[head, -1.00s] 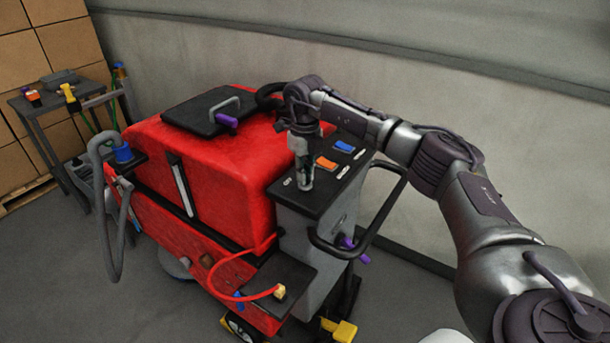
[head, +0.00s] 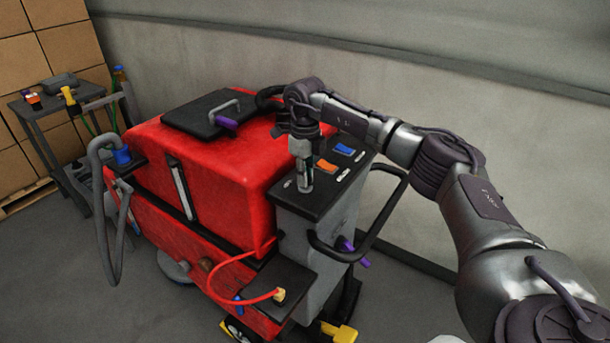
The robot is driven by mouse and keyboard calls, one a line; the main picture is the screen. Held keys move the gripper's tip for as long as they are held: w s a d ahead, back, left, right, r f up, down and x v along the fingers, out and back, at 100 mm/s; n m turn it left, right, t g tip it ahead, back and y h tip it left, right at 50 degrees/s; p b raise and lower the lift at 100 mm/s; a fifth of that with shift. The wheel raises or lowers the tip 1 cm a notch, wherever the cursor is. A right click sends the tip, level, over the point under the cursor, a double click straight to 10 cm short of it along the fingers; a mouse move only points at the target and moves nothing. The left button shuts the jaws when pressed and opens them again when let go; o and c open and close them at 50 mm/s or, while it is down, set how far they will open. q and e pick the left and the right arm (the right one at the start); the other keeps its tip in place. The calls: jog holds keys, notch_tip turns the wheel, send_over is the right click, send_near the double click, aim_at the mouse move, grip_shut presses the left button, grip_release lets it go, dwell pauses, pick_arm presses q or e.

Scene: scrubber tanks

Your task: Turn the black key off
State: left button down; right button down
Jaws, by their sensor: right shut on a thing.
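The red scrubber machine (head: 215,165) stands in the middle of the head view. Its dark control panel (head: 318,203) is at the right end of the machine. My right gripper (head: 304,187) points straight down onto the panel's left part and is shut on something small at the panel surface. The black key is not visible; the fingers cover that spot, so I cannot see its angle. My left gripper is not in view.
An orange switch (head: 327,166) and a blue switch (head: 344,149) sit on the panel close to my right gripper. A black handle bar (head: 375,235) curves around the panel. A side table (head: 65,105) with tools and stacked boxes (head: 45,45) are at the back left.

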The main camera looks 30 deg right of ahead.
jog(key=c, duration=1.2)
grip_release()
notch_tip(320, 180, up, 12)
jog(key=shift+r, duration=0.1)
